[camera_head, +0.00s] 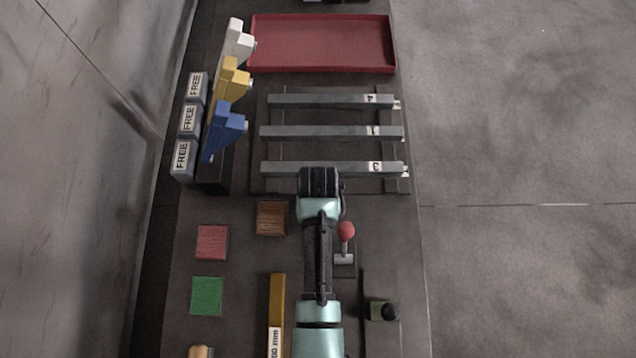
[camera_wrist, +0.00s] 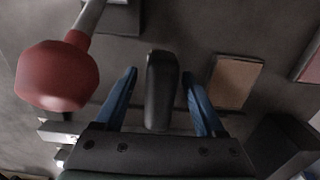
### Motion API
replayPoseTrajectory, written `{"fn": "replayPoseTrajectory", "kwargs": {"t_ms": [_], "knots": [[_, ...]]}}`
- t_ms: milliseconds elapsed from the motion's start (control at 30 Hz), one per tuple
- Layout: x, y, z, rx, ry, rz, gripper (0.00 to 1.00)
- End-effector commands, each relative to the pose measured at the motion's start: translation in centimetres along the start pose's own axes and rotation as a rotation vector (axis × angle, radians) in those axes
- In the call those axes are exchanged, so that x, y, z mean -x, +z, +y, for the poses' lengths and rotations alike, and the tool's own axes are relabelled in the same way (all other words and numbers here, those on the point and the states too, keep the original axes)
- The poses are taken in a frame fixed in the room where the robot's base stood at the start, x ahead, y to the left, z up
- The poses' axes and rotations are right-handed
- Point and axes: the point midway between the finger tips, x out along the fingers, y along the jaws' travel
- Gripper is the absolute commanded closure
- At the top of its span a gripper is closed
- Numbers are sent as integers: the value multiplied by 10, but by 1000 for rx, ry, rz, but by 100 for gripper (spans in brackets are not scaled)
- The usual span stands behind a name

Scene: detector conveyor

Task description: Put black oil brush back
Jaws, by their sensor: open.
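My gripper (camera_wrist: 160,88) shows in the wrist view with its two blue fingers apart. A dark upright shape (camera_wrist: 162,92) stands between the fingers, with a gap on both sides; I cannot tell whether it is the black oil brush or part of my gripper. In the head view my arm covers the fingertips, near the lowest grey bar. An olive-green item with a black round part (camera_head: 390,312) sits on a dark plate (camera_head: 378,275) at lower right; I cannot tell whether the black part is the brush.
A red-balled lever (camera_head: 346,231) stands close right of my arm and looms left in the wrist view (camera_wrist: 57,75). Grey bars (camera_head: 330,131) lie on a rack beyond, before a red tray (camera_head: 322,43). Brown (camera_head: 271,218), red (camera_head: 212,242) and green (camera_head: 207,296) squares lie left.

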Motion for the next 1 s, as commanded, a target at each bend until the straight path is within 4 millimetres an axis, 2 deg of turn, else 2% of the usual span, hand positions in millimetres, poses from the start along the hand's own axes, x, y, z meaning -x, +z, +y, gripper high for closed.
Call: {"fn": "replayPoseTrajectory", "kwargs": {"t_ms": [167,500,633,833,933,1000], "knots": [[26,-1,0,0,0,5,28],[96,-2,0,0,0,5,28],[111,-2,0,0,0,4,28],[120,-1,0,0,0,3,28],[129,-14,0,0,0,56,28],[148,-40,-1,0,-1,165,28]]}}
